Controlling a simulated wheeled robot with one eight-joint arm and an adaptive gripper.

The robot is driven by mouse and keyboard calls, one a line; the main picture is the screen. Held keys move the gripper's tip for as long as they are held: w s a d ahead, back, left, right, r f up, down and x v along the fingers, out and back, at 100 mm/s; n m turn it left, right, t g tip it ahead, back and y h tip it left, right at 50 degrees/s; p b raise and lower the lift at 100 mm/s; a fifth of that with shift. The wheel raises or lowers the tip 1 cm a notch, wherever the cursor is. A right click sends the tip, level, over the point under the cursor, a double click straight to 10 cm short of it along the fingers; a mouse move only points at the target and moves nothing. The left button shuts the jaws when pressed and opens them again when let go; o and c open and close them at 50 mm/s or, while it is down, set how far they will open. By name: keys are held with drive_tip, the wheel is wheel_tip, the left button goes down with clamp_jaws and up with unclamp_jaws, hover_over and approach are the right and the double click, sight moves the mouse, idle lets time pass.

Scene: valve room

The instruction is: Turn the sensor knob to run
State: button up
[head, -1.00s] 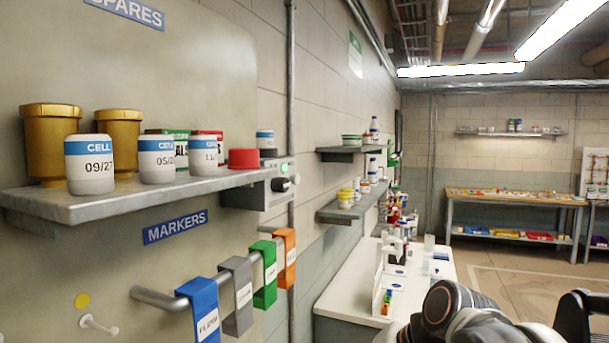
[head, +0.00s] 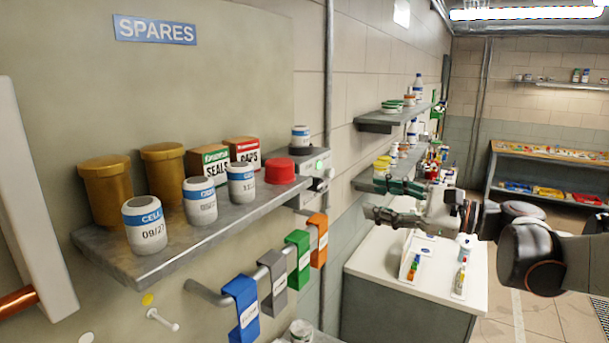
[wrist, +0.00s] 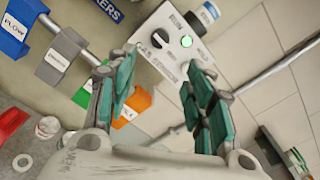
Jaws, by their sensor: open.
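The gas sensor box (head: 308,160) is a pale grey unit on the wall at the right end of the spares shelf. In the wrist view the box (wrist: 172,66) carries a dark round knob (wrist: 160,40), a lit green light (wrist: 186,41) and RUN and HOLD lettering. Where the knob points is too small to tell surely. In the head view the knob (head: 328,173) is on the box's right-hand face. My gripper (head: 373,199) is open and empty, to the right of the box and apart from it. In the wrist view its green-padded fingers (wrist: 162,82) stand either side below the box.
The spares shelf (head: 215,230) holds jars, cells, boxes and a red cap (head: 280,171). A white cell (head: 300,138) stands by the sensor box. Coloured tags hang on a rail (head: 200,291) below. A wall pipe (head: 328,80) runs behind. A white counter (head: 400,262) lies below my gripper.

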sight(321, 186)
drive_tip(key=p+x, duration=0.1)
drive_tip(key=x, duration=1.2)
drive_tip(key=shift+w+a, duration=0.15)
drive_tip(key=shift+a, duration=0.15)
drive_tip(key=c, duration=1.1)
